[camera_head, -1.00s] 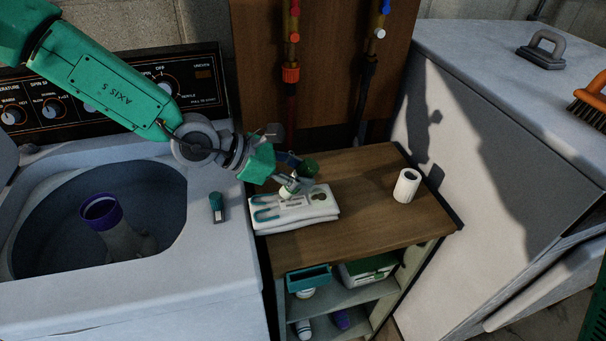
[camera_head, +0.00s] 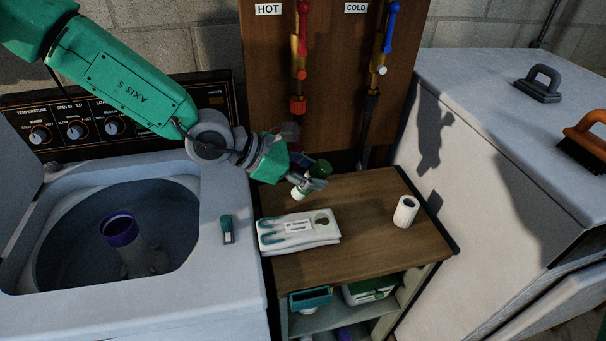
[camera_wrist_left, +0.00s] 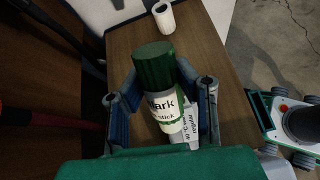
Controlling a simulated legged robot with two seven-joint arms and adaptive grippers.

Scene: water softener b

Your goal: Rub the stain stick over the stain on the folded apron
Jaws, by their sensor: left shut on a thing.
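The stain stick (camera_head: 300,190), a white tube with green print and a dark green end, is held in my left gripper (camera_head: 308,181). In the left wrist view the stick (camera_wrist_left: 162,95) sits between the two fingers, its green end pointing away from the wrist. The folded white apron (camera_head: 298,242) lies on the wooden top with teal straps and a printed label. A dark greenish stain (camera_head: 322,218) shows on its right part. The stick's white lower end appears raised above the apron's back edge, apart from it. My right gripper is out of view.
A small teal-topped item (camera_head: 227,229) lies on the washer rim. The open washer tub (camera_head: 75,250) is at left. Hot and cold taps (camera_head: 300,60) stand behind.

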